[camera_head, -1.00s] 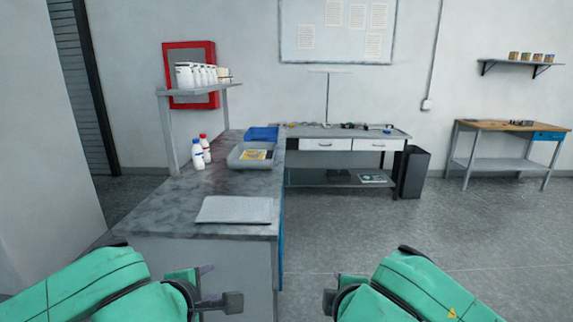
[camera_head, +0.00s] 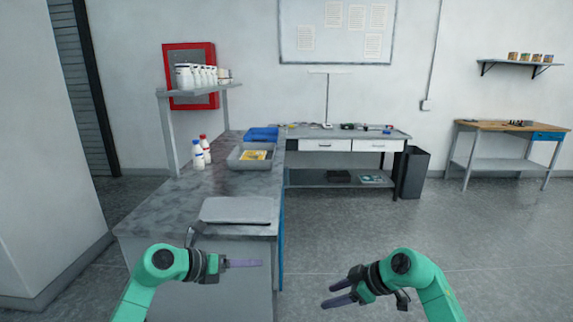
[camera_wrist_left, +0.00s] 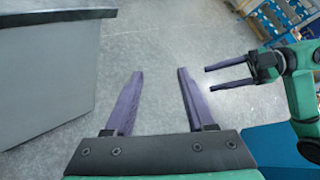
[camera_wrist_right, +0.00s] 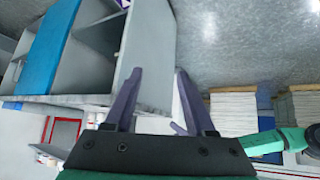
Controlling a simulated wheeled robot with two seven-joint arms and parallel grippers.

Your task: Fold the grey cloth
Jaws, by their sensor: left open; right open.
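A flat light-grey rectangle (camera_head: 236,210), which looks like the grey cloth, lies on the near end of the grey counter (camera_head: 190,200). I cannot tell how many layers it has. My left gripper (camera_head: 260,263) is in front of the counter's near end, below the level of the cloth, its fingers pointing right. In the left wrist view its fingers (camera_wrist_left: 160,72) are apart with nothing between them. My right gripper (camera_head: 327,296) is right of the counter over the floor, its fingers apart and empty, pointing left; they also show in the right wrist view (camera_wrist_right: 159,70). Neither gripper touches the cloth.
A grey tray (camera_head: 235,164) with a yellow item, a blue item (camera_head: 262,134) and bottles (camera_head: 198,155) stand further back on the counter. A raised shelf (camera_head: 200,88) holds more bottles. A drawer bench (camera_head: 310,158) and black bin (camera_head: 413,175) stand behind. Floor at right is clear.

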